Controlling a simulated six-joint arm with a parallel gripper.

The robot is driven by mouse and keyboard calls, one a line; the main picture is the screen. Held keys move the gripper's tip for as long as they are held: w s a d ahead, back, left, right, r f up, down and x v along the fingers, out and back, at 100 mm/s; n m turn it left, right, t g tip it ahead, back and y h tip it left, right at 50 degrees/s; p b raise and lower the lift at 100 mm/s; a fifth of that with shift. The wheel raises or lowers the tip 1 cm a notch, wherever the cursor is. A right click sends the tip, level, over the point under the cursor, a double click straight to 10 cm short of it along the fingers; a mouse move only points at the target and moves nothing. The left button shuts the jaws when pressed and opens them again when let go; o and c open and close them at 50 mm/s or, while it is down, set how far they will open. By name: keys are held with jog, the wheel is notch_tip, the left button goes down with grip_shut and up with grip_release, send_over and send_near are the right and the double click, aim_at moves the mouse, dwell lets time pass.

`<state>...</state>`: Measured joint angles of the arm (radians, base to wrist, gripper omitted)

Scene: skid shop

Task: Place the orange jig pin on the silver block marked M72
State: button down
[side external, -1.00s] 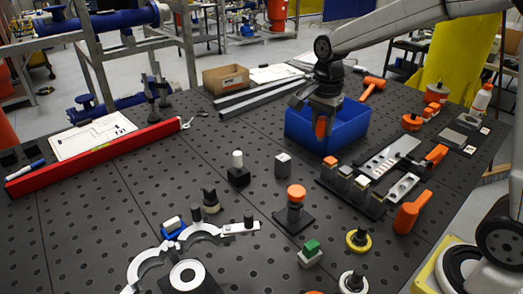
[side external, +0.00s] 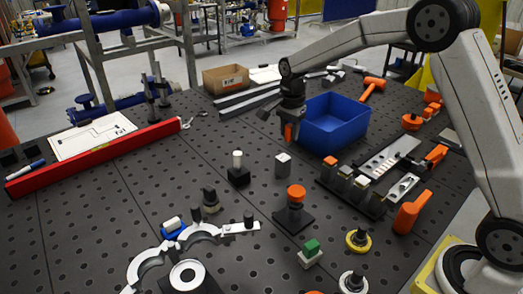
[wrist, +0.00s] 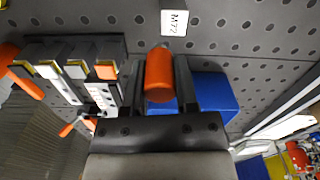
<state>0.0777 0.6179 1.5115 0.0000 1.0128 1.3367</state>
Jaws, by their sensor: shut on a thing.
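My gripper (side external: 289,128) is shut on the orange jig pin (side external: 288,133) and holds it above the table, beside the left end of the blue bin. In the wrist view the jig pin (wrist: 159,78) sits between the two dark fingers. The silver block (side external: 283,162) stands on the perforated table, lower in the side view than my gripper and apart from it. In the wrist view the block (wrist: 174,22) shows its M72 label, beyond the pin's tip and a little to the right.
The blue bin (side external: 333,124) is right of my gripper. Table between gripper and block looks clear.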

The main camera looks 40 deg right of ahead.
jog(key=shift+w+f, duration=0.65)
jog(key=shift+f, duration=0.15)
jog(key=shift+w+f, duration=0.3)
jog(key=shift+f, duration=1.5)
jog(key=shift+f, duration=0.15)
jog(key=shift+c, duration=1.9)
grip_release()
